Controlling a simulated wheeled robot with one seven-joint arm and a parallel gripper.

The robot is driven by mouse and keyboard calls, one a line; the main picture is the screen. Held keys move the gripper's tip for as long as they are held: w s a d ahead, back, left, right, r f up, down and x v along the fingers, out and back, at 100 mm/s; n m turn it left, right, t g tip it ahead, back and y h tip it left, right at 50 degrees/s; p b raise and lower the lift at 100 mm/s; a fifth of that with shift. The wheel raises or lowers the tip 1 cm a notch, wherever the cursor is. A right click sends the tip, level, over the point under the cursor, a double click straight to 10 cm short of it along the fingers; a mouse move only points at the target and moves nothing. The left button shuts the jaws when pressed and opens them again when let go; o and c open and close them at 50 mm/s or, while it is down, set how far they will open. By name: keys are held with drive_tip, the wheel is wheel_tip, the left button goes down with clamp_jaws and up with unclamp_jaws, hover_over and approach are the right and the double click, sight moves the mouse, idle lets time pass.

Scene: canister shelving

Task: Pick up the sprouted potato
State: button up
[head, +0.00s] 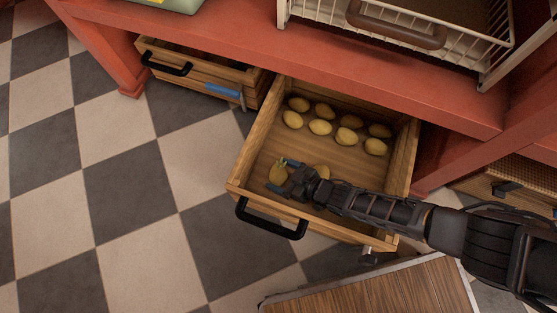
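The sprouted potato (278,173) is a yellow-brown potato with a small green sprout on its upper side. It lies in the front left part of the open wooden drawer (243,150). My gripper (284,176) reaches into the drawer from the right. Its two blue-tipped fingers are spread apart, one above and one below the potato's right side. I cannot tell whether either finger touches it. Several plain potatoes (320,127) stand in two rows at the back of the drawer.
The drawer's front has a black handle (271,219). A second wooden drawer (205,72) with a blue-handled tool stands at the upper left. A white wire basket (455,33) sits on the red shelf (400,90) above. Checkered floor is clear on the left.

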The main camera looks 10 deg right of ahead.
drive_tip(key=c, duration=0.6)
drive_tip(key=shift+o, duration=0.2)
